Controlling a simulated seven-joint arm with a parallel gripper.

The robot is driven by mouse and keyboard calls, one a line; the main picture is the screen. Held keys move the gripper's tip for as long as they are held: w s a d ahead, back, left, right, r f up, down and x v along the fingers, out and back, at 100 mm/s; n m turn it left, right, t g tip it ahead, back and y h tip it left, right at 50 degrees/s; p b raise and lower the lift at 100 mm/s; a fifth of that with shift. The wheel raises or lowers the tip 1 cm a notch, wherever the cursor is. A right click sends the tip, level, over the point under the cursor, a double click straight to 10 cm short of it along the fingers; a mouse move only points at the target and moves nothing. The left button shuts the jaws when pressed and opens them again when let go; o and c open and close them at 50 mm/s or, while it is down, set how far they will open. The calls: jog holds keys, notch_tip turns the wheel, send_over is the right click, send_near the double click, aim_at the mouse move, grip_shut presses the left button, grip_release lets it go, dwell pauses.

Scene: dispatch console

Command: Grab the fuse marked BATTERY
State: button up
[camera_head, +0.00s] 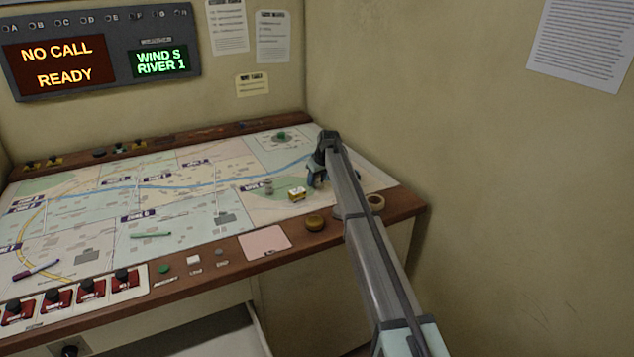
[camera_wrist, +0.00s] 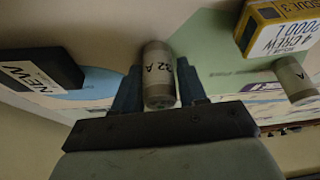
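My gripper (camera_wrist: 158,85) has its two blue fingers close against both sides of a grey cylindrical fuse (camera_wrist: 158,68). That fuse's visible marking reads "32 A"; the word BATTERY is not readable on it. In the head view, a small grey cylinder (camera_head: 268,185) stands left of my gripper (camera_head: 317,182). The fuse between my fingers is not clearly visible there, and my arm covers part of that area.
A yellow block (camera_head: 296,194) lies just left of my gripper; it also shows in the wrist view (camera_wrist: 280,28).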

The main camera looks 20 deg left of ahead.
jog(key=c, duration=0.7)
jog(key=shift+r, duration=0.1)
